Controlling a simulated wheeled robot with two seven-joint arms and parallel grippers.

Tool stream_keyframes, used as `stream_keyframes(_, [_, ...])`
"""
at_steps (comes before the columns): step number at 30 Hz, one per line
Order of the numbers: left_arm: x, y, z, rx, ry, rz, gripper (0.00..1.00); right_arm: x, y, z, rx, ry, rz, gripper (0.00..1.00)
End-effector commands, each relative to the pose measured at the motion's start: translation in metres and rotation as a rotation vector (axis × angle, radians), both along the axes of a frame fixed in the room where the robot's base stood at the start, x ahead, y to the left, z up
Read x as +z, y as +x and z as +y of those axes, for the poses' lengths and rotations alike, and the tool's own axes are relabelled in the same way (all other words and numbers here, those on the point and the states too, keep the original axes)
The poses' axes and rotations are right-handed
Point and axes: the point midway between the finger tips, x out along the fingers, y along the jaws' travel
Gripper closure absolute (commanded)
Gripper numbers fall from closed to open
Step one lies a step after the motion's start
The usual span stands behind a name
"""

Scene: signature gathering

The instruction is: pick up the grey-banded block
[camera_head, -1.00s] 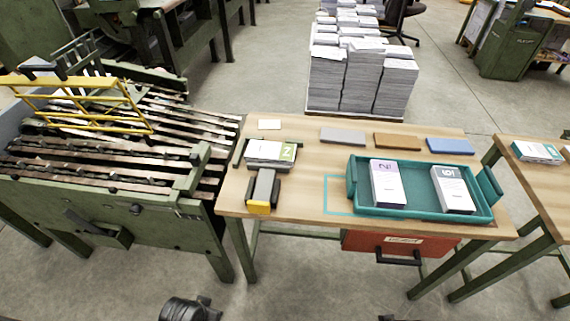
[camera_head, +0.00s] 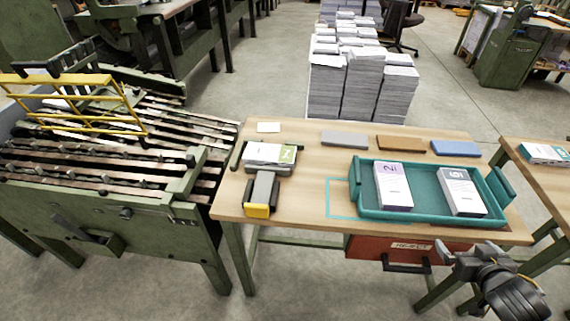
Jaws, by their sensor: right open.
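The block (camera_head: 462,191) that seems to be the grey-banded one lies in the right part of the green tray (camera_head: 420,214), a white stack with a dark printed mark on top. A block with a purple band (camera_head: 393,187) lies to its left in the same tray. A third block with a green mark (camera_head: 268,155) lies on the left of the table. My right gripper (camera_head: 460,253) is open and empty, low at the right, in front of the table edge and below the tray. My left gripper is out of view.
Grey (camera_head: 345,139), brown (camera_head: 400,144) and blue (camera_head: 455,148) pads lie along the table's back. A grey tool with a yellow end (camera_head: 258,210) lies at left. A red drawer (camera_head: 405,248) hangs under the table.

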Motion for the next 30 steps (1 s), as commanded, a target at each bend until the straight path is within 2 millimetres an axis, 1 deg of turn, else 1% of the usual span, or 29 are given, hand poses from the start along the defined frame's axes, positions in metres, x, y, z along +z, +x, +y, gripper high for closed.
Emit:
stream_keyframes(1, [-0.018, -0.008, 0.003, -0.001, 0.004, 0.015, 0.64, 0.013, 0.009, -0.012, 0.002, 0.012, -0.041, 0.0])
stream_keyframes(3, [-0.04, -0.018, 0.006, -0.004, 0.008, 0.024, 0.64, 0.028, 0.017, -0.025, 0.01, 0.039, -0.088, 0.0])
stream_keyframes(6, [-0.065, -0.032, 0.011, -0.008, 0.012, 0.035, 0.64, 0.045, 0.025, -0.039, 0.023, 0.083, -0.136, 0.0])
stream_keyframes(9, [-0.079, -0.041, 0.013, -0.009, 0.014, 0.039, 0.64, 0.055, 0.027, -0.047, 0.032, 0.113, -0.158, 0.0])
stream_keyframes(12, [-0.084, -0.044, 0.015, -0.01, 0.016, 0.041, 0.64, 0.058, 0.028, -0.049, 0.037, 0.128, -0.165, 0.0])
stream_keyframes(16, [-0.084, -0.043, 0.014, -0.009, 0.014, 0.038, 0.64, 0.057, 0.029, -0.05, 0.038, 0.131, -0.167, 0.0])
stream_keyframes(19, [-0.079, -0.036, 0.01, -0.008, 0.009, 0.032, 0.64, 0.052, 0.038, -0.05, 0.037, 0.134, -0.168, 0.0])
stream_keyframes(24, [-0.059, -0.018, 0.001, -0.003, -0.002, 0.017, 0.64, 0.042, 0.061, -0.05, 0.037, 0.134, -0.168, 0.0])
stream_keyframes(30, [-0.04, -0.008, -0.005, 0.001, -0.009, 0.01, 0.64, 0.036, 0.077, -0.05, 0.037, 0.131, -0.167, 0.0])
